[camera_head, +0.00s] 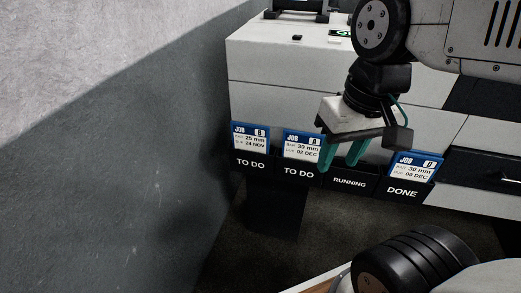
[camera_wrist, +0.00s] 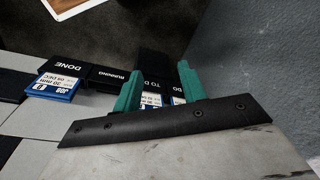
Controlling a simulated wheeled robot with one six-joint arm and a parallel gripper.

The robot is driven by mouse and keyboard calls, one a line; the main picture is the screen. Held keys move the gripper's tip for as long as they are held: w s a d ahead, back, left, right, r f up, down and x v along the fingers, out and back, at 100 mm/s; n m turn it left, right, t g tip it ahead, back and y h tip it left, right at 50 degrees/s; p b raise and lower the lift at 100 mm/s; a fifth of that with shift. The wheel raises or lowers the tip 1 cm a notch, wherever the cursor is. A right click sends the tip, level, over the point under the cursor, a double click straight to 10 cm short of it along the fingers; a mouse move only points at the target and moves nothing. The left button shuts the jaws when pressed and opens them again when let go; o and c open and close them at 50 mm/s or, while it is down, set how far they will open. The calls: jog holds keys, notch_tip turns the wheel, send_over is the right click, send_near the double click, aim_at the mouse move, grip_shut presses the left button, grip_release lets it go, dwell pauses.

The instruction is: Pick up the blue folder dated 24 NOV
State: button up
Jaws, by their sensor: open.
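The blue folder dated 24 NOV (camera_head: 250,138) stands in the leftmost TO DO pocket in the head view, its label reading 25 mm. A second blue folder, dated 02 DEC (camera_head: 302,143), stands in the TO DO pocket to its right. My gripper (camera_head: 339,163) is open and empty, with teal fingers in front of the RUNNING pocket and right of the 02 DEC folder. In the wrist view my gripper (camera_wrist: 159,72) has a TO DO pocket and part of a folder showing between its fingers. The right finger partly hides the last folder there.
The RUNNING pocket (camera_head: 349,183) shows no folder. A blue folder dated 09 DEC (camera_head: 416,166) stands in the DONE pocket (camera_head: 403,191). The pockets hang on the front of a white cabinet (camera_head: 262,61). A grey wall (camera_head: 130,170) rises close to the left.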

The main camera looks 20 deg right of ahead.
jog(key=w+a+f+m+y, duration=0.2)
jog(key=w+a+m+y, duration=0.35)
jog(key=w, duration=0.25)
jog(key=m+t+y, duration=0.2)
jog(key=m+t, duration=0.6)
jog(key=m, duration=1.3)
send_near(254, 125)
jog(key=x, duration=1)
jog(key=shift+c, duration=0.3)
